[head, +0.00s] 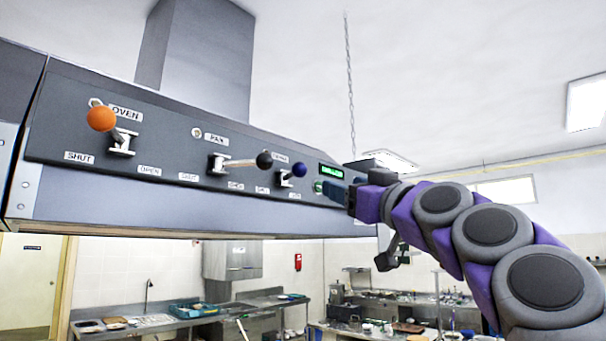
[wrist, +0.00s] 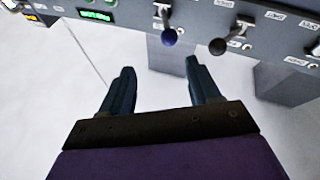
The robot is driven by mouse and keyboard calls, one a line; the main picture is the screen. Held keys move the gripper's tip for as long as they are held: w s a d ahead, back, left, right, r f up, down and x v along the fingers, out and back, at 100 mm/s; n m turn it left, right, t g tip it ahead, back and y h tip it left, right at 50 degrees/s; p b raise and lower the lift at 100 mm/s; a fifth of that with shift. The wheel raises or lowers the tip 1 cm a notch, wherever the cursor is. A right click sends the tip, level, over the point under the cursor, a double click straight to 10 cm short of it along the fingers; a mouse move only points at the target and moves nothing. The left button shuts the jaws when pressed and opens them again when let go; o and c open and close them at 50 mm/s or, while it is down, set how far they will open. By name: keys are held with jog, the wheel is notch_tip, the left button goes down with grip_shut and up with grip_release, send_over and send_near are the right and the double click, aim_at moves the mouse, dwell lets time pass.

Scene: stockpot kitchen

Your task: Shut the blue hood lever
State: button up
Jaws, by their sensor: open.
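The blue hood lever (head: 299,169) is on the grey hood panel, right of the black-knobbed lever. In the head view its blue knob sits up and right of its pale bracket. In the wrist view the blue knob (wrist: 169,37) shows beyond the fingertips, roughly between them, with its bracket above it. My gripper (head: 324,188) is near the panel, right of the blue knob. In the wrist view my gripper (wrist: 160,66) has its two fingers spread, with nothing between them. No contact with the lever shows. The small labels under the blue lever are too blurred to read surely.
The black-knobbed lever (head: 264,160) is close left of the blue one, its handle pointing right; its knob (wrist: 217,46) is near one fingertip in the wrist view. An orange-knobbed lever (head: 101,119) is at far left. A green display (head: 331,171) is right of the blue lever.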

aim_at(296, 174)
jog(key=p+x, duration=0.1)
jog(key=x, duration=0.2)
jog(key=a+p+x, duration=0.1)
jog(key=p+x, duration=0.1)
jog(key=x, duration=0.1)
jog(key=s+p+x, duration=0.1)
jog(key=p+x, duration=0.1)
jog(key=x, duration=0.1)
jog(key=shift+w+a+f, duration=0.1)
jog(key=shift+a+f, duration=0.05)
jog(key=shift+a, duration=0.15)
jog(key=p+x, duration=0.8)
jog(key=shift+w+f, duration=0.1)
jog(key=shift+w, duration=0.3)
jog(key=shift+a+r+p, duration=0.2)
jog(key=shift+a+p, duration=0.15)
jog(key=shift+a, duration=0.1)
jog(key=shift+w+d, duration=0.15)
jog(key=shift+d, duration=0.85)
jog(key=shift+a, duration=0.1)
jog(key=shift+c, duration=1.3)
jog(key=shift+s+a, duration=0.25)
jog(key=shift+a, duration=0.3)
jog(key=c, duration=0.4)
jog(key=shift+w+d+f, duration=0.1)
jog(key=shift+f, duration=0.05)
grip_shut()
